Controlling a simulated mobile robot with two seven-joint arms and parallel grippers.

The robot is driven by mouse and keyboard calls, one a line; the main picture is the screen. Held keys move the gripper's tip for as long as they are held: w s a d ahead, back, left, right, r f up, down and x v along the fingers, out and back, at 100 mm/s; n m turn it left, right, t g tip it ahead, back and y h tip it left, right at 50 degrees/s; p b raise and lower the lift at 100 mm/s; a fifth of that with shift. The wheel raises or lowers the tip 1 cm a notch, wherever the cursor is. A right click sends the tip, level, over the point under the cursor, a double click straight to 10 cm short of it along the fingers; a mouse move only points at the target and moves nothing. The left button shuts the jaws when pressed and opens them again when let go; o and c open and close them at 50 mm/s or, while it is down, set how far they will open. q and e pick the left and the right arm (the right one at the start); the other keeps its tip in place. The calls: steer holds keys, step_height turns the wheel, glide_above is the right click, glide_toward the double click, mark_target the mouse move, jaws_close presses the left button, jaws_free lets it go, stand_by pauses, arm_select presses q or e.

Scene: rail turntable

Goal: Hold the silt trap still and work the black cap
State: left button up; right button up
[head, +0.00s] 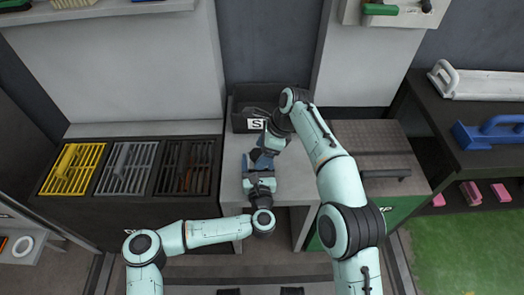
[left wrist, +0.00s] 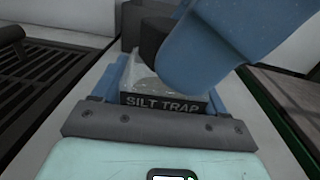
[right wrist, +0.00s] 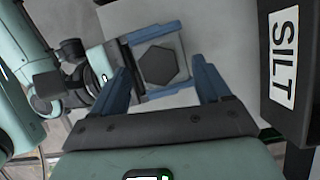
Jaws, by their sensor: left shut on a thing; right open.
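The silt trap is a small grey box with a dark label; it shows in the left wrist view (left wrist: 145,78). My left gripper (head: 258,167) is shut on it, one blue finger along each side. The black cap (right wrist: 158,66) is a hexagon on top of the trap, in the right wrist view. My right gripper (right wrist: 161,72) is open over the cap, its blue fingers either side of it in the picture; whether they touch it cannot be told. In the head view my right gripper hides most of the trap and cap. A right finger (left wrist: 220,45) crosses the left wrist view.
A black bin (head: 243,95) with a label reading SILT in the right wrist view (right wrist: 285,58) stands just behind the trap. Yellow, grey and black grates (head: 123,168) lie left.

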steer(key=m, duration=0.1)
steer(key=m+t, duration=0.1)
steer(key=m, duration=0.3)
steer(key=shift+s+a+t+h, duration=0.1)
steer(key=shift+s+t+h, duration=0.25)
steer(key=shift+t+h, duration=0.05)
steer(key=m, duration=0.2)
steer(key=m+t, duration=0.1)
steer(key=shift+s+a+m+h, duration=0.2)
steer(key=shift+a+m+h, duration=0.05)
steer(key=shift+m+h, duration=0.15)
steer(key=shift+m+t, duration=0.3)
steer(key=shift+m, duration=0.6)
steer(key=shift+h, duration=0.3)
steer(key=c, duration=1.3)
steer(key=shift+w+d+n, duration=0.1)
steer(key=shift+n, duration=0.6)
steer(key=shift+c, duration=0.2)
steer(key=shift+r, duration=1.6)
steer(key=shift+r, duration=2.45)
